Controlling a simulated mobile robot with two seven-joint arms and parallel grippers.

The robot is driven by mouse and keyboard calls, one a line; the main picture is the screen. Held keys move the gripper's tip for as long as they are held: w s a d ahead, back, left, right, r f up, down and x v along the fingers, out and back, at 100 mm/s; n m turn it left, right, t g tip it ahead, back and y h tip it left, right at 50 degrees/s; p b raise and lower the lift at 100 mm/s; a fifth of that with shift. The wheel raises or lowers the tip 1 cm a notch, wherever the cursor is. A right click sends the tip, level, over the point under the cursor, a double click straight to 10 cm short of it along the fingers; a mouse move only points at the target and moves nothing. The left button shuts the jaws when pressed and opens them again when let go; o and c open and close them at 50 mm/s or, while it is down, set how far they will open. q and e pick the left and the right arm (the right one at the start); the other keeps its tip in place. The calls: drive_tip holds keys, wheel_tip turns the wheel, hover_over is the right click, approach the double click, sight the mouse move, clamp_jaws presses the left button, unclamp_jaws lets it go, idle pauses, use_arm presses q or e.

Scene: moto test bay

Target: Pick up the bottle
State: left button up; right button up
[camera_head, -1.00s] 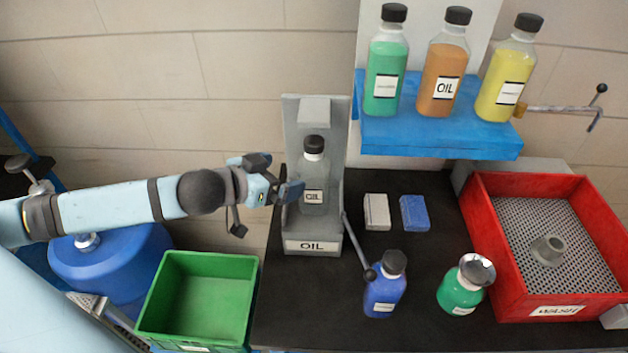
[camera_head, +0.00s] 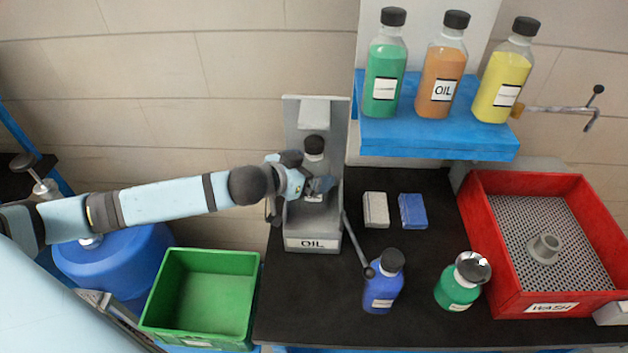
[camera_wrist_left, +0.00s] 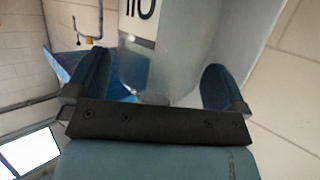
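The clear bottle (camera_head: 314,147) with a black cap and an OIL label stands upright in the grey holder marked OIL (camera_head: 312,243). My left gripper (camera_head: 317,182) reaches in from the left at the bottle's middle and hides much of its body. In the left wrist view, the bottle (camera_wrist_left: 150,67) lies between the two dark blue fingers of the left gripper (camera_wrist_left: 156,72). The fingers are apart, one on each side, and do not appear closed on it. My right gripper is out of view.
Blue shelf (camera_head: 430,137) holds green, orange and yellow bottles. On the black bench stand a blue bottle (camera_head: 382,288), a green bottle (camera_head: 457,289), two small blocks and a red wash tray (camera_head: 482,228). A green bin (camera_head: 190,325) is lower left. A lever is right of the holder.

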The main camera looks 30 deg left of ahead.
use_arm(q)
drive_tip(key=c, duration=1.3)
drive_tip(key=shift+o, duration=0.2)
